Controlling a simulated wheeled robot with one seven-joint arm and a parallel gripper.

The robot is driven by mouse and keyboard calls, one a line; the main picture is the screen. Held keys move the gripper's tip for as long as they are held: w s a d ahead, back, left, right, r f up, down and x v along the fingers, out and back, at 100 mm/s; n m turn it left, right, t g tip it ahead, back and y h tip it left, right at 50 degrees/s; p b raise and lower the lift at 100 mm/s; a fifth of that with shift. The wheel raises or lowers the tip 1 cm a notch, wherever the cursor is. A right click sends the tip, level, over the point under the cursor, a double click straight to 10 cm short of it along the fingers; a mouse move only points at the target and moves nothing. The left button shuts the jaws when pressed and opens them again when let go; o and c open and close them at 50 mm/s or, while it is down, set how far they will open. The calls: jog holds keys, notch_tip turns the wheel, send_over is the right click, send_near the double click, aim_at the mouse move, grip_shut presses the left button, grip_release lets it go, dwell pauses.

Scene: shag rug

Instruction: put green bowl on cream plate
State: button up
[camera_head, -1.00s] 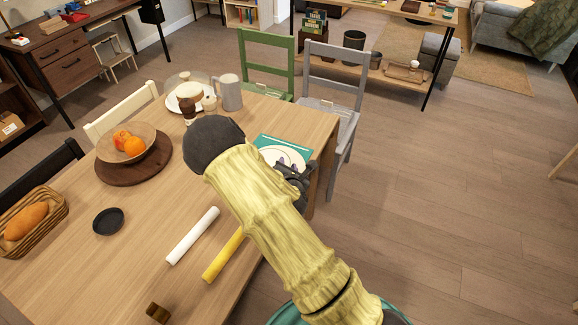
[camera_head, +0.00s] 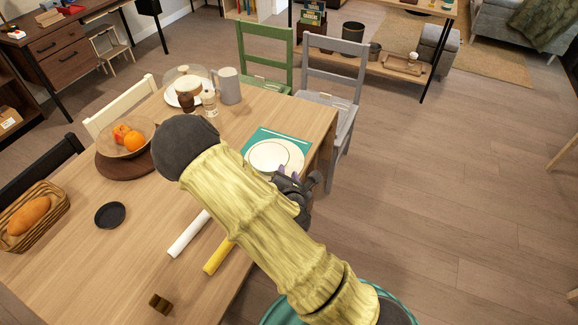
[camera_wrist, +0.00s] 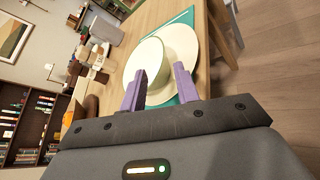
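A pale green bowl (camera_wrist: 150,62) shows in the wrist view, with its rim and wall between the purple fingers of my gripper (camera_wrist: 160,78). The fingers stand apart, with a gap to the bowl's wall. The bowl overlaps the cream plate (camera_wrist: 187,50) and appears to sit on it. In the head view, a pale round shape, seemingly the bowl (camera_head: 267,154), lies inside the outline of the plate (camera_head: 297,156). My gripper (camera_head: 288,178) is at the plate's near edge. The contact under the bowl is hidden.
The plate lies on a teal placemat (camera_head: 268,134) near the table's right end. A grey mug (camera_head: 228,86), bottles and a glass-covered dish stand behind. A fruit bowl (camera_head: 133,150) is to the left. White (camera_head: 188,234) and yellow (camera_head: 217,257) rods lie nearer.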

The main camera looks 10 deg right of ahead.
jog(key=shift+p+v, duration=1.2)
jog(key=shift+p, duration=1.3)
jog(key=shift+d, duration=0.1)
jog(key=s+d+r+m+g, duration=0.2)
jog(key=s+r+m+g, duration=0.3)
jog(key=m, duration=0.9)
jog(key=s+d+r+m+g+y, duration=0.1)
jog(key=s+d+r+m+g, duration=0.1)
jog(key=s+r+m+g, duration=0.4)
jog(key=s+r+m, duration=0.3)
jog(key=r+m, duration=0.2)
jog(key=m, duration=0.2)
jog(key=shift+s+r+m+y, duration=0.15)
jog(key=shift+s+m+y, duration=0.15)
jog(key=shift+s+m, duration=0.1)
jog(key=shift+w+d, duration=0.1)
jog(key=shift+d, duration=0.05)
